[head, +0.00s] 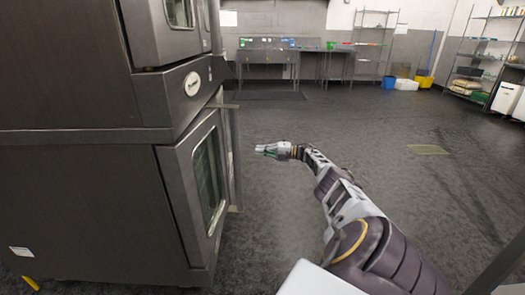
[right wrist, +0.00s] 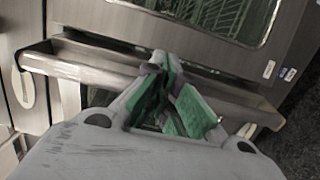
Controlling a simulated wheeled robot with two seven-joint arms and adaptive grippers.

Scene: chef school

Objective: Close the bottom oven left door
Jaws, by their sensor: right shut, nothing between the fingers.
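The bottom oven (head: 85,205) is the lower unit of a steel double oven at the left. Its left door (head: 183,165) has a glass window (head: 208,170) and stands at the oven's front, facing right. I cannot tell how far the door is ajar. My right gripper (head: 262,150) is shut and empty, to the right of the door's outer edge. In the right wrist view my gripper's green-padded fingers (right wrist: 175,100) are in front of a long metal handle bar (right wrist: 80,62), below a window with racks (right wrist: 215,14). Whether they touch it is unclear. My left gripper is not seen.
The upper oven (head: 65,65) sits above the bottom one. The dark floor (head: 310,120) to the right is largely open. A steel sink table (head: 265,58), a yellow bin (head: 424,79) and shelves (head: 487,55) stand far back.

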